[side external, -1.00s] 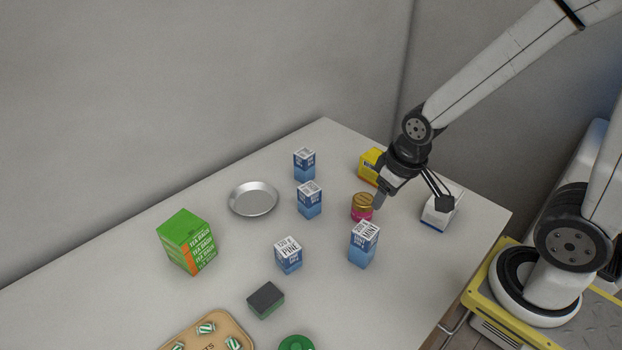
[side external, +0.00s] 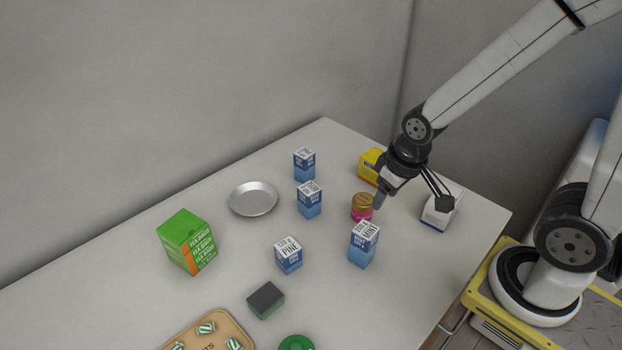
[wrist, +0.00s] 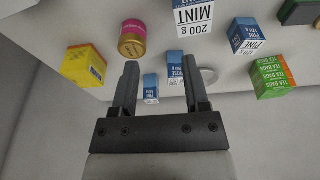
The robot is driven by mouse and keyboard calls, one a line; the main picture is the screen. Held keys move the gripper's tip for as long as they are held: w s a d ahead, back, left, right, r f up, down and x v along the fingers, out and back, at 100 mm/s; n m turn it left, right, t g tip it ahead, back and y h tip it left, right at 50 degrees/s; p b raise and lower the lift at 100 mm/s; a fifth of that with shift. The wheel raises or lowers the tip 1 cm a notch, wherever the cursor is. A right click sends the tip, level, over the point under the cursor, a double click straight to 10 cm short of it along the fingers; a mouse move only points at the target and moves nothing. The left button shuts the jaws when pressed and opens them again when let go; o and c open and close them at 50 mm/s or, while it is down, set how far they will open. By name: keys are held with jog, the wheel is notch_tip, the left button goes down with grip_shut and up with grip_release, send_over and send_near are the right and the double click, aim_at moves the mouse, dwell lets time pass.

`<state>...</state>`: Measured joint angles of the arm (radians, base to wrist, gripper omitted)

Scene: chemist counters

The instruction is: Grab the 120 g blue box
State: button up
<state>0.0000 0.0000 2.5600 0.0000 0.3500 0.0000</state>
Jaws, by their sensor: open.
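Several blue boxes with white tops stand upright on the counter. The front-left one, marked PINE (side external: 288,256), has a weight line that looks like 120 g; it also shows in the wrist view (wrist: 247,38). The front-right one is marked MINT (side external: 363,246) and reads 200 g in the wrist view (wrist: 193,17). Two more stand behind, a middle box (side external: 310,201) and a far box (side external: 304,166); their labels are too small to read. My gripper (side external: 412,202) is open and empty above the counter's right side, apart from all the blue boxes. Its two fingers show in the wrist view (wrist: 160,66).
A pink jar with gold lid (side external: 362,207) stands near my gripper, with a yellow box (side external: 371,165) behind and a white box (side external: 440,210) right.

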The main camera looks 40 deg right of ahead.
jog(key=o, duration=0.6)
jog(key=shift+c, duration=0.2)
jog(key=shift+r, duration=0.1)
